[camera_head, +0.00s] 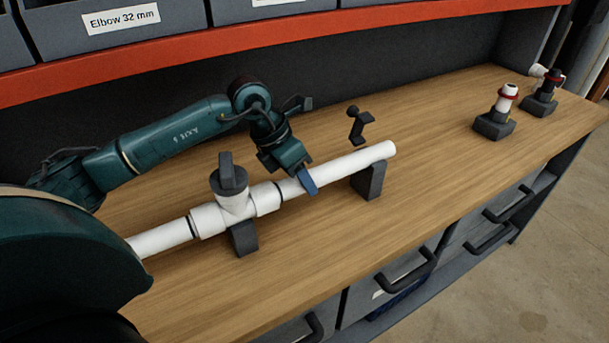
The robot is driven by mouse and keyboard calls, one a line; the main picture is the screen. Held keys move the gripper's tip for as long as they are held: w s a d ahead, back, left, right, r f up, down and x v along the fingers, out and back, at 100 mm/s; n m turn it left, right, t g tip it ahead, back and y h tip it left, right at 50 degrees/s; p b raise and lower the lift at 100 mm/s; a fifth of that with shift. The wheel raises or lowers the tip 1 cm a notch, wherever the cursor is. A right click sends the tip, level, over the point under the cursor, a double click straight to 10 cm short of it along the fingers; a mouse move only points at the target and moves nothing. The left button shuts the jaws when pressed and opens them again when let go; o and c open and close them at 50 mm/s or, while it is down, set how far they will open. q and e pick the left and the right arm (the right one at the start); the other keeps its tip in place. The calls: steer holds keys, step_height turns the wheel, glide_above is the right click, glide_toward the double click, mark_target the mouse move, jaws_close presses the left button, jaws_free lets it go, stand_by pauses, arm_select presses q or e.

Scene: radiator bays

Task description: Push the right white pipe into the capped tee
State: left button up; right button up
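The capped tee (207,220) is white with a dark grey cap (230,174) on its upright branch. It lies along the bench, above a dark support. The right white pipe (345,164) runs from the tee's right socket to the right, its free end over a second dark support. A dark ring shows near the right socket; how deep the pipe sits is not clear. My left gripper (307,180) is at the pipe, right of the tee, with one blue finger across its near side. The other finger is hidden, so its grip cannot be told. My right gripper is not in view.
Another white pipe (162,238) enters the tee's left end. A dark clip-like part (358,125) stands behind the right pipe. Two dark holders (493,124) (540,103) with white and red parts stand far right. The bench (440,165) is clear between.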

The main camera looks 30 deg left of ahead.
arm_select(q)
steer(key=o, duration=0.4)
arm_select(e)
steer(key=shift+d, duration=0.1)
arm_select(q)
steer(key=shift+s+a+r, duration=0.1)
steer(key=shift+a+r, duration=0.1)
steer(key=shift+r, duration=0.3)
steer(key=b+v, duration=0.1)
steer(key=v, duration=1.1)
steer(key=shift+s, duration=0.1)
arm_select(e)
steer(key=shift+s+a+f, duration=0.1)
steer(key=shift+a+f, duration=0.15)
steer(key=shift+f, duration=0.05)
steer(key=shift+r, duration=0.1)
arm_select(q)
steer(key=shift+d, duration=0.15)
